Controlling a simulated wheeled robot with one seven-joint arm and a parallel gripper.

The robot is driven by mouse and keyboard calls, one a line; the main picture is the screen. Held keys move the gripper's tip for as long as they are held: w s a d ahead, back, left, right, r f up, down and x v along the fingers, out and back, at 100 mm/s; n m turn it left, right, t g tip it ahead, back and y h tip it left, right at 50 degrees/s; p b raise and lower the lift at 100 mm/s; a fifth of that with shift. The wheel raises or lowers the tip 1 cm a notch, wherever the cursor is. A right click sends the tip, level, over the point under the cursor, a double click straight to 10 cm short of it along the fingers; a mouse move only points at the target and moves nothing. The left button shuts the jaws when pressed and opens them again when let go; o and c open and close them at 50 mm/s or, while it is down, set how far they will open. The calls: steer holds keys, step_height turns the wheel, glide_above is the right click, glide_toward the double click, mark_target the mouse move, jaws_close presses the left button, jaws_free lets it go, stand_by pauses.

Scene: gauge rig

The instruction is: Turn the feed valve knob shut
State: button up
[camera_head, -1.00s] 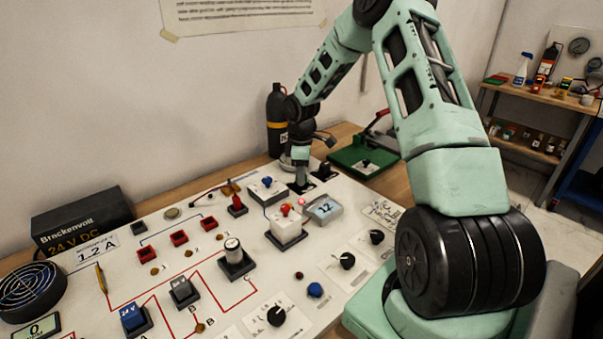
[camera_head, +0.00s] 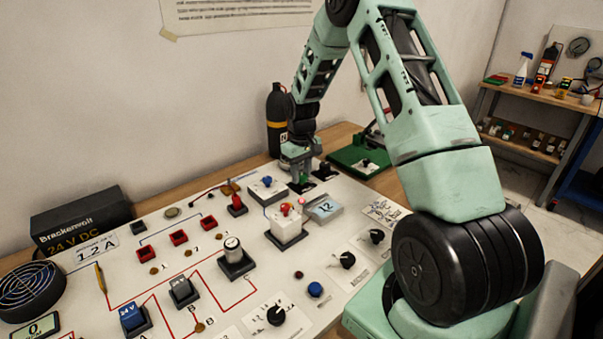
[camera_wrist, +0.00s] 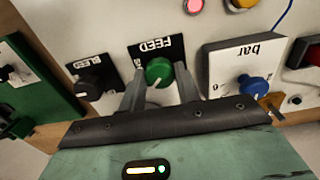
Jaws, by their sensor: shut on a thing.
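The feed valve knob (camera_wrist: 158,71) is green and round, on a black plate whose FEED label reads upside down in the wrist view. Its white pointer line runs toward the lower left there. My gripper (camera_wrist: 161,79) is shut on the knob, one grey finger on each side. In the head view my gripper (camera_head: 302,178) points down at the panel's back right corner, and only a bit of green shows under it.
Left of the feed knob in the wrist view is a black BLEED knob (camera_wrist: 88,86). On its right is a white bar gauge box (camera_wrist: 240,65) with a blue knob (camera_wrist: 255,88). A black bottle (camera_head: 277,118) stands behind, near the wall.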

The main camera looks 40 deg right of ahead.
mark_target(301, 175)
steer(key=m, duration=0.4)
steer(key=shift+w+r+m, duration=0.1)
steer(key=shift+m, duration=0.2)
steer(key=m, duration=0.4)
stand_by(0.4)
steer(key=o, duration=1)
steer(key=shift+c, duration=0.2)
step_height(301, 175, up, 17)
steer(key=b, duration=0.1)
steer(key=shift+r+b, duration=0.2)
steer(key=shift+b, duration=0.2)
